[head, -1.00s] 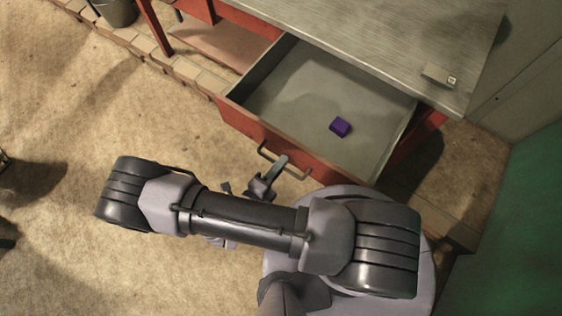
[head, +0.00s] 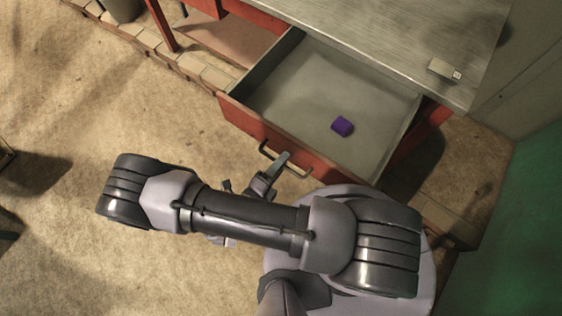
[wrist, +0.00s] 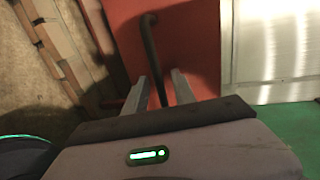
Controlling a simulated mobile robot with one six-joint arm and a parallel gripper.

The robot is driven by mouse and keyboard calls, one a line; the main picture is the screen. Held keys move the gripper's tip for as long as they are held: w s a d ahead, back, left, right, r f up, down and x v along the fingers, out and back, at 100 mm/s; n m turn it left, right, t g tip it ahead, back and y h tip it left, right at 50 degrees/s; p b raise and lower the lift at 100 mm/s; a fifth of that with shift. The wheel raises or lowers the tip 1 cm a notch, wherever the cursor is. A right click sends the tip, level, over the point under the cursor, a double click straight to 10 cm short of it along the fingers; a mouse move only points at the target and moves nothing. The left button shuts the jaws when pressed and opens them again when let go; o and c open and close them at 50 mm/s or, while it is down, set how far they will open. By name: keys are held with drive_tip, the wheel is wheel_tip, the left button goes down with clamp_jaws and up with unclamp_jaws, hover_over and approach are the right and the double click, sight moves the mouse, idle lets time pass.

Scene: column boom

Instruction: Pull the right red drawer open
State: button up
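The right red drawer (head: 320,168) is pulled well out from under the worktop, showing its grey inside. A purple block (head: 342,126) lies in it. Its dark bar handle (head: 297,173) is on the red front; it also shows in the wrist view (wrist: 149,42). My gripper (head: 268,178) is at the handle, partly hidden by my arm in the head view. In the wrist view my gripper (wrist: 158,78) has its two fingers apart, with the handle's lower part running into the gap between them. I cannot tell whether either finger touches it.
The grey worktop (head: 390,40) carries a small pale box (head: 444,70) near its right edge. A bucket (head: 122,9) stands at the far left, by a brick edging (head: 150,42). A green surface (head: 515,240) is at right. The floor at left is mostly clear.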

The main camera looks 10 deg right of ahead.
drive_tip(key=p+v, duration=0.2)
drive_tip(key=v, duration=1.5)
drive_tip(key=shift+s+p, duration=0.2)
drive_tip(key=shift+p, duration=0.15)
drive_tip(key=shift+a+r, duration=0.1)
drive_tip(key=shift+a, duration=0.05)
drive_tip(key=w+d+r+m+g+y, duration=0.2)
drive_tip(key=w+r+m+g, duration=0.15)
drive_tip(key=r+m, duration=0.45)
drive_tip(key=w+d+r+m+g+y+b, duration=0.1)
drive_tip(key=w+d+r+m+g+y, duration=0.1)
drive_tip(key=r+m+g, duration=0.6)
drive_tip(key=w+d+r+m+g+y, duration=0.1)
drive_tip(key=w+d+r+m+y, duration=0.15)
drive_tip(key=r+m, duration=0.6)
drive_tip(key=d+r+m+t+y, duration=0.3)
drive_tip(key=d+r+m, duration=0.2)
drive_tip(key=m, duration=0.7)
drive_tip(key=d+r+m+t+y+b, duration=0.1)
drive_tip(key=d+r+m+t+y, duration=0.2)
drive_tip(key=m, duration=1)
wheel_tip(320, 180, up, 3)
drive_tip(key=shift+s+d+r+t+y, duration=0.15)
drive_tip(key=shift+s+d+t+y, duration=0.3)
drive_tip(key=shift+d, duration=0.6)
